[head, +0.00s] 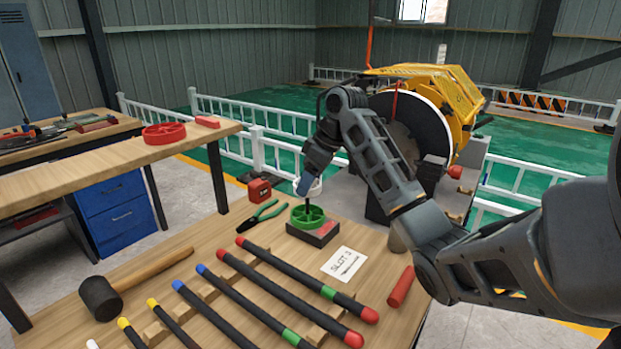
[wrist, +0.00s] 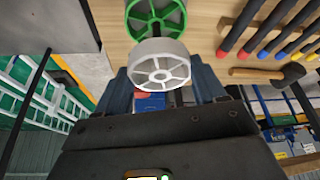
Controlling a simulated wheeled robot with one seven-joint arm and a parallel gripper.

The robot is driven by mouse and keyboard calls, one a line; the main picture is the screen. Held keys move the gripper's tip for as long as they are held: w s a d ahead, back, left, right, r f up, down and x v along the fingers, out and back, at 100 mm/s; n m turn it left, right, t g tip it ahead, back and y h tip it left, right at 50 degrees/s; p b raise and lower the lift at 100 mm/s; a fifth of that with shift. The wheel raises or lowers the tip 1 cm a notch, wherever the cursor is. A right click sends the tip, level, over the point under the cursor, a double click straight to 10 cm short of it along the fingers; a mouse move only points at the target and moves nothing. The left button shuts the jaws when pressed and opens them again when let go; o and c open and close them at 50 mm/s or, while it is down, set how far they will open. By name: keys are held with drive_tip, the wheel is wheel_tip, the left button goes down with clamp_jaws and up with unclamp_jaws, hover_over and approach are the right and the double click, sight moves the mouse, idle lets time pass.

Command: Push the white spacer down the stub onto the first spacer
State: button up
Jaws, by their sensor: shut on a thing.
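The white spacer (wrist: 178,50) is a spoked wheel held between the two blue fingertips of my gripper (wrist: 163,86). In the head view the white spacer (head: 316,190) is partly hidden by my gripper (head: 306,186). The first spacer, a green spoked wheel (head: 308,216), lies on a dark block (head: 318,236) on the bench; it also shows in the wrist view (wrist: 172,14). A short dark piece of the stub (wrist: 156,32) shows between the two spacers, which are apart. I cannot tell how far the stub enters the white spacer.
Green-handled pliers (head: 263,213) and a red box (head: 259,190) lie left of the block. Bars with coloured ends (head: 270,290), a SLOT 3 card (head: 344,263) and a mallet (head: 105,295) are in front. A red wheel (head: 165,134) lies on the raised shelf.

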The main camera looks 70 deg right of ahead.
sight(319, 185)
drive_tip(key=shift+f+b, duration=1.65)
drive_tip(key=shift+f, duration=1.7)
drive_tip(key=o, duration=1.2)
drive_tip(key=shift+o, duration=0.2)
drive_tip(key=shift+r, duration=0.1)
drive_tip(key=p+v, duration=0.1)
drive_tip(key=v, duration=0.6)
drive_tip(key=shift+s+r, duration=0.15)
drive_tip(key=shift+r, duration=0.2)
